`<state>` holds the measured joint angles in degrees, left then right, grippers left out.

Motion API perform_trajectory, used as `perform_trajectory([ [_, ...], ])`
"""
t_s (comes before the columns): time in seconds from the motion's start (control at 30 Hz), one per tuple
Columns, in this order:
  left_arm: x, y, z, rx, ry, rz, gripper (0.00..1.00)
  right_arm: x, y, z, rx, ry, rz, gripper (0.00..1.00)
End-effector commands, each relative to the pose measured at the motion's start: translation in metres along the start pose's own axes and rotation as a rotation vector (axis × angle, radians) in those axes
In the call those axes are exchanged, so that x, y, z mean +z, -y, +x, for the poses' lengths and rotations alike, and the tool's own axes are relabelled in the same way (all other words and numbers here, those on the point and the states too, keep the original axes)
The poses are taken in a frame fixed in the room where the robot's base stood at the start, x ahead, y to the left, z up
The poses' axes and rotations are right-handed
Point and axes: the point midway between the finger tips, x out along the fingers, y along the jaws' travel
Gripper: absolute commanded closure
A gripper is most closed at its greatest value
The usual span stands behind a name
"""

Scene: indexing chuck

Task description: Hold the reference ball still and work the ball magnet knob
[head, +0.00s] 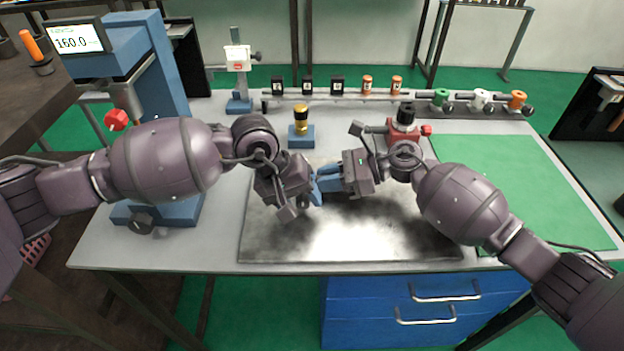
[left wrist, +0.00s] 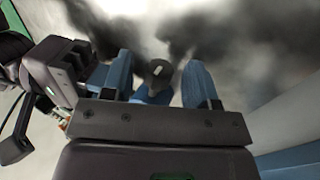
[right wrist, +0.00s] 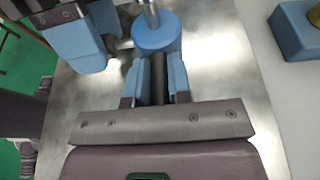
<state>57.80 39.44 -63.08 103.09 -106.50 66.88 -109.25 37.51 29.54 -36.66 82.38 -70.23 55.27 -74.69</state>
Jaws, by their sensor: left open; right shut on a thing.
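The reference ball's blue round base (right wrist: 157,33) stands on the metal plate in the right wrist view, with a silver stem (right wrist: 150,12) rising out of frame; the ball itself is not visible. My right gripper (right wrist: 156,78) is shut on a dark bar at the base's near side. The dark ball magnet knob (left wrist: 158,72) with a white mark shows in the left wrist view. My left gripper (left wrist: 160,78) is open, its blue fingers on either side of the knob; contact cannot be told. In the head view, the grippers (head: 316,191) (head: 332,181) meet and hide the base.
The metal plate (head: 350,235) is otherwise clear. Behind it are a blue block with a brass piece (head: 301,137) and a red fixture with a black knob (head: 404,130). A blue press-like machine (head: 160,65) stands left; a green mat (head: 530,185) lies right.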

Motion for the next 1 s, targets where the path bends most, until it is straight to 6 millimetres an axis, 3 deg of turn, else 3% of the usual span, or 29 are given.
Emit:
perform_trajectory([
  [0.67,0.001,-0.008,0.003,-0.545,-0.023,0.002,0.46,-0.004,-0.001,0.0,0.001,-0.006,0.004,1.0],
  [1.0,0.001,-0.036,-0.047,-0.538,-0.025,-0.001,0.46,-0.004,-0.001,0.0,0.001,-0.006,0.005,1.0],
])
